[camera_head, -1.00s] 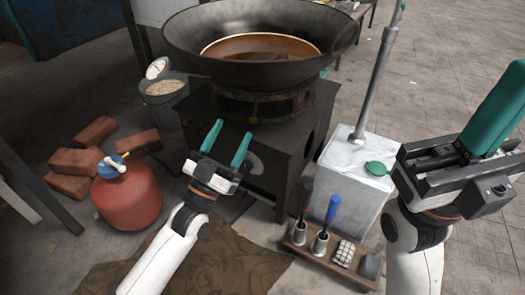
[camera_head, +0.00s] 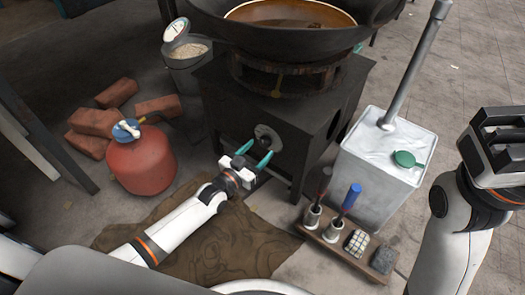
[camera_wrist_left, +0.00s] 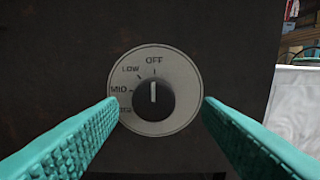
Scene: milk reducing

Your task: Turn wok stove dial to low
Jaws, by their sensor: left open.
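The stove dial (camera_head: 267,137) is on the front of the dark wok stove (camera_head: 225,95). In the left wrist view its dark knob (camera_wrist_left: 154,98) sits on a round pale plate (camera_wrist_left: 185,75) marked OFF, LOW and MID, with a lower label partly hidden. The knob's white line points up to OFF. My left gripper (camera_head: 258,152) is open, its teal fingers pointing at the dial. In the wrist view the fingers lie left and right of the knob, apart from it. My right gripper (camera_head: 497,140) is at the right edge, away from the stove; its fingers do not show clearly.
A black wok (camera_head: 300,43) sits on the stove. A red gas cylinder (camera_head: 142,165) and bricks (camera_head: 95,120) are at left. A silver can (camera_head: 385,160) and a wooden utensil rack (camera_head: 342,245) stand right of the stove. A brown cloth (camera_head: 225,240) lies below my left arm.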

